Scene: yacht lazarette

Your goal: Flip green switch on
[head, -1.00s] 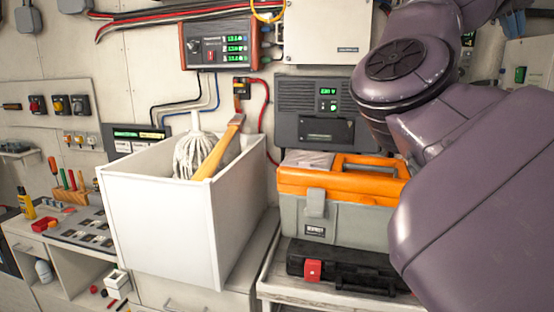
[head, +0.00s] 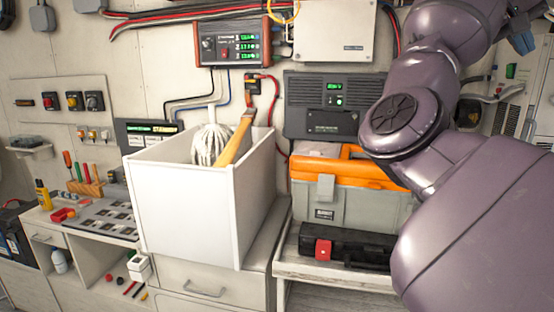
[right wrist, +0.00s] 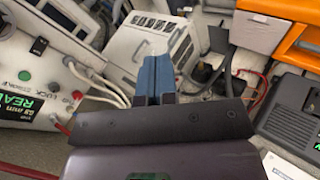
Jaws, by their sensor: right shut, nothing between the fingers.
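A green part (head: 511,71) shows on pale equipment at the right edge of the head view; I cannot make out its shape or position. In the right wrist view, a pale panel (right wrist: 62,75) at the left carries a small round green part (right wrist: 25,75), a black switch-like part (right wrist: 39,45) and a green lit display (right wrist: 14,106). I cannot tell which is the green switch or whether it is on. My right gripper (right wrist: 154,62) is shut and empty, its blue fingers apart from the panel. It also shows at the head view's top right (head: 523,40). My left gripper is out of view.
A white bin (head: 195,210) with a mop head and a wooden-handled tool stands on the counter. An orange-and-grey toolbox (head: 355,200) and black case (head: 345,245) are right of it. A white vented box (right wrist: 145,45) and cables (right wrist: 95,88) lie near my right fingers.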

